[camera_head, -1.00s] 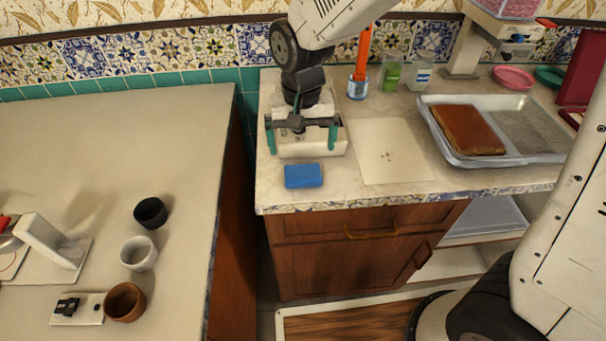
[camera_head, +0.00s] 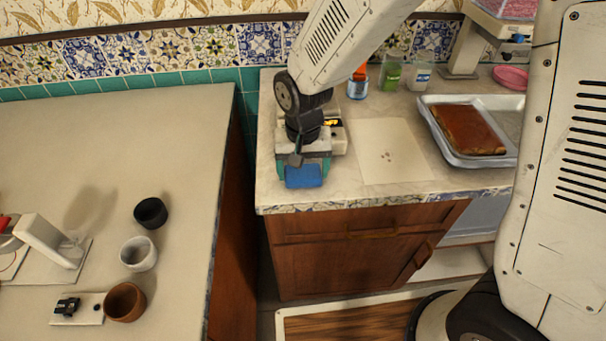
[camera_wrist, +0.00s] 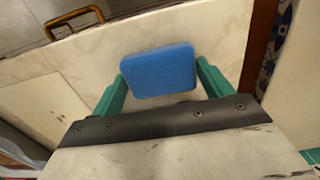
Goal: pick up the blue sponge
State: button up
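In the wrist view the sponge (camera_wrist: 158,71) shows between the two teal fingers of my gripper (camera_wrist: 160,82). The fingers are spread wide, one on each side of the sponge. The left finger is close to its edge, and whether either finger touches it is hard to tell.
A sheet of paper (camera_head: 391,152) lies right of the gripper. A metal tray (camera_head: 451,155) holds a brown slab (camera_head: 467,129). An orange-handled item in a blue-white cup (camera_head: 357,88) and jars stand behind. The left counter (camera_head: 100,140) holds several small cups, across a gap.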

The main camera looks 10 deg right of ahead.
jog(key=c, duration=0.5)
jog(key=shift+o, duration=0.2)
